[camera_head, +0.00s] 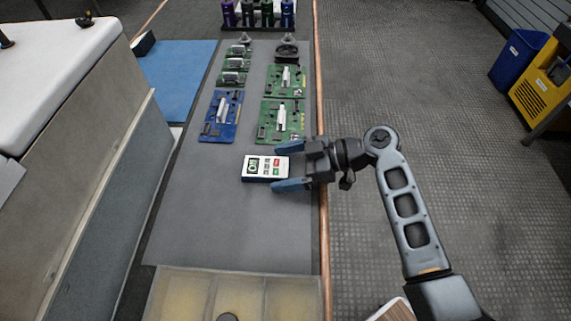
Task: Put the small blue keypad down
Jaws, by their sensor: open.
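One finger is on the far side of the keypad and the other on the near side. The fingers look apart from the keypad, with small gaps. No part of the keypad's face appears hidden.
Behind the keypad lie a blue circuit board (219,117) and green boards (282,120). A rack of capacitors (258,14) stands at the far end. A sectioned tray (240,295) is at the near end. The mat left of and in front of the keypad is clear.

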